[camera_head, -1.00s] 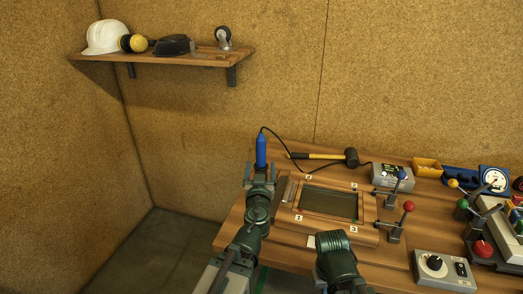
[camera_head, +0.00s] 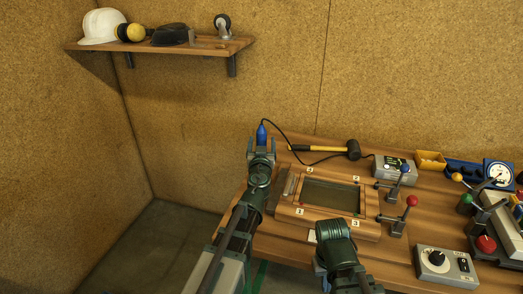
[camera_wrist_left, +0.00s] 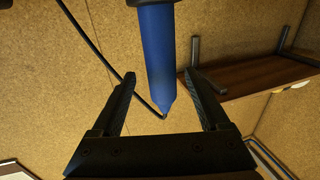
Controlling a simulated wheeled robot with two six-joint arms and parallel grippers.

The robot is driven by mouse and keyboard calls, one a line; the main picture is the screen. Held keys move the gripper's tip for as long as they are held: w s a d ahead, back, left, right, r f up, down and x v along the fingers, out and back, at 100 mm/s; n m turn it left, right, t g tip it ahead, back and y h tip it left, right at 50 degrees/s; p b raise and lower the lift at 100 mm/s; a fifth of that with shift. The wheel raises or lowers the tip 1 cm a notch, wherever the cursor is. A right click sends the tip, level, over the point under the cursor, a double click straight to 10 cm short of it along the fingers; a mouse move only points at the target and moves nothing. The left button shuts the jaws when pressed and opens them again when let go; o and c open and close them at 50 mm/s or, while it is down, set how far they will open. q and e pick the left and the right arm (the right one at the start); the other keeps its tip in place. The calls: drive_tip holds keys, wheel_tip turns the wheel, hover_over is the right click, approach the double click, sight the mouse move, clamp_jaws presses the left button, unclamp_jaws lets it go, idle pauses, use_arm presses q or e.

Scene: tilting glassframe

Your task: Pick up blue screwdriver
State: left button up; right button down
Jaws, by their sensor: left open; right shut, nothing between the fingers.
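The blue screwdriver (camera_head: 262,134) stands upright above the table's left back corner in the head view, with a dark cable at its top. Its lower part is hidden behind my left gripper (camera_head: 262,150). In the left wrist view the blue screwdriver (camera_wrist_left: 158,50) shows large, its tapered end reaching between the two fingers of my left gripper (camera_wrist_left: 160,82). That gripper is open, with a gap on both sides of the handle. My right gripper (camera_head: 333,230) is at the table's front edge, shut and empty; its fingers are hard to make out.
A wooden frame with a glass pane (camera_head: 331,195) lies on the table beside my left arm. A wall shelf (camera_head: 238,43) holds a helmet (camera_head: 101,27).

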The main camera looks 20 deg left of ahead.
use_arm(q)
drive_tip(key=shift+f+b+x, duration=0.15)
drive_tip(key=shift+x, duration=0.8)
drive_tip(key=shift+f+b+x, duration=0.2)
drive_tip(key=shift+x, duration=0.7)
drive_tip(key=shift+f+b+x, duration=0.15)
drive_tip(key=shift+x, duration=0.8)
drive_tip(key=shift+s+a, duration=0.1)
drive_tip(key=shift+s, duration=0.05)
clamp_jaws()
